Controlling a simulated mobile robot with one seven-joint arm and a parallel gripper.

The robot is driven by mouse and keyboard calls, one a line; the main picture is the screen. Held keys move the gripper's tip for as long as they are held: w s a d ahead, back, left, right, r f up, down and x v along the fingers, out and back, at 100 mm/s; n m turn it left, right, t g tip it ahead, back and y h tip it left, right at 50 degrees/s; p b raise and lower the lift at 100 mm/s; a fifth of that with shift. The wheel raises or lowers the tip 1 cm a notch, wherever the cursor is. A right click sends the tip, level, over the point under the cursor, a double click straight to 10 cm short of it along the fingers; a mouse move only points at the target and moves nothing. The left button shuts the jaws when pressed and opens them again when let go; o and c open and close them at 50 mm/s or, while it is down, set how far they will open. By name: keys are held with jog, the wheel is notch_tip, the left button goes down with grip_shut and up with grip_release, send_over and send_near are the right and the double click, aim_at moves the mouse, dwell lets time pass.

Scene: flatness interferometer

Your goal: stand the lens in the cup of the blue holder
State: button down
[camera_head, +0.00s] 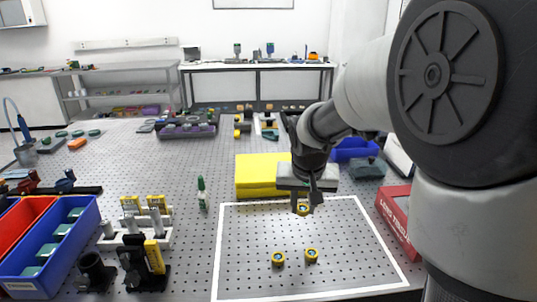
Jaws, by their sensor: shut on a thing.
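My gripper (303,205) hangs above the white-outlined area of the perforated bench, at its back middle. I cannot tell at this size which, if either, is the blue holder.
A yellow block (260,172) stands behind the outline, with a green-capped bottle (202,193) to its left. A red box (396,215) lies at the right edge. A blue bin (40,272) and black mounts (145,265) stand at left. The outlined area's front is mostly clear.

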jog(key=s+f+n, duration=0.1)
jog(key=s+f, duration=0.1)
jog(key=s+f+n, duration=0.1)
jog(key=s+f, duration=0.1)
jog(key=shift+s+d+f+y, duration=0.1)
jog(key=shift+s+f+y, duration=0.15)
jog(key=shift+y, duration=0.15)
jog(key=shift+s+r+p, duration=0.25)
jog(key=shift+r+p, duration=0.35)
jog(key=shift+p, duration=0.55)
jog(key=p, duration=0.3)
jog(key=shift+s+d+r+p, duration=0.1)
jog(key=shift+d+r+p, duration=0.1)
jog(key=shift+r+p, duration=0.15)
jog(key=r+p, duration=0.1)
jog(key=p, duration=0.3)
jog(key=shift+s, duration=0.35)
jog(key=p, duration=0.1)
jog(key=s+p, duration=0.1)
jog(key=p, duration=0.1)
jog(key=shift+a+r, duration=0.1)
jog(key=shift+a, duration=0.15)
